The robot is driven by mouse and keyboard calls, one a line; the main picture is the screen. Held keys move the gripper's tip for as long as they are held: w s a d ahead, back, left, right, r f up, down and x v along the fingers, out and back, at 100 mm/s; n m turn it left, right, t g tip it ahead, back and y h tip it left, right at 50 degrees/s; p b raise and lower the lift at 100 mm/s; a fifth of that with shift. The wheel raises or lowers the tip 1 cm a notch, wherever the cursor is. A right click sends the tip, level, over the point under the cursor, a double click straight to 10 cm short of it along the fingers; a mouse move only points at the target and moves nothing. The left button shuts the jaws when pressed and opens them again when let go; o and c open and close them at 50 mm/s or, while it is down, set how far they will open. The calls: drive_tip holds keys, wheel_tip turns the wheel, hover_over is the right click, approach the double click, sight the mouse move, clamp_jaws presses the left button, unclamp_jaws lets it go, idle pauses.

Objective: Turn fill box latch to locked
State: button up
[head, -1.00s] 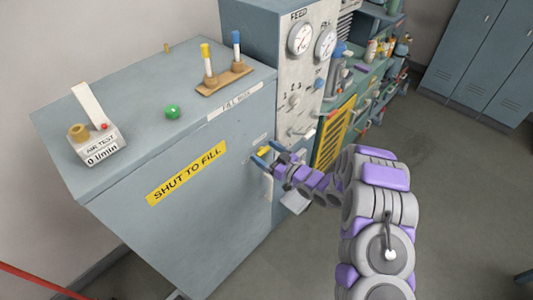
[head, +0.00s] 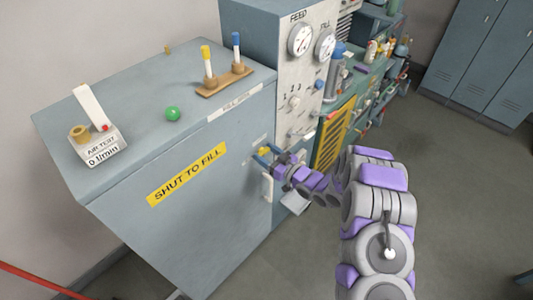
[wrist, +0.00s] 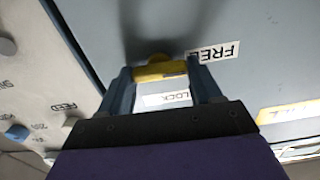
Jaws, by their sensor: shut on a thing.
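The fill box (head: 215,215) is a grey-blue cabinet with a yellow "SHUT TO FILL" label on its front. Its yellow latch (wrist: 160,69) is at the right side of that front, and it shows small in the head view (head: 264,151). My gripper (wrist: 163,78) is shut on the latch, with one blue finger at each side of it. In the wrist view a "FREE" label (wrist: 213,53) is beside the latch. A "LOCK" label (wrist: 167,98) shows between the fingers. My gripper also shows in the head view (head: 266,156), at the cabinet front.
A gauge panel (head: 293,95) stands right beside the fill box. A pale handle (head: 267,187) is below the latch.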

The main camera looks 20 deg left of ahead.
drive_tip(key=m+p, duration=0.3)
drive_tip(key=shift+d+r+p, duration=0.1)
drive_tip(key=shift+p, duration=0.2)
drive_tip(key=m+p, duration=0.2)
drive_tip(key=shift+w+m, duration=0.2)
drive_tip(key=shift+m, duration=0.2)
drive_tip(key=shift+m+p, duration=0.75)
drive_tip(key=shift+m, duration=0.65)
drive_tip(key=shift+d, duration=0.1)
drive_tip(key=o, duration=0.9)
drive_tip(key=shift+w+f, duration=0.1)
drive_tip(key=shift+f, duration=0.15)
drive_tip(key=shift+c, duration=0.2)
drive_tip(key=shift+o, duration=1)
drive_tip(key=shift+r, duration=0.1)
drive_tip(key=v, duration=1.7)
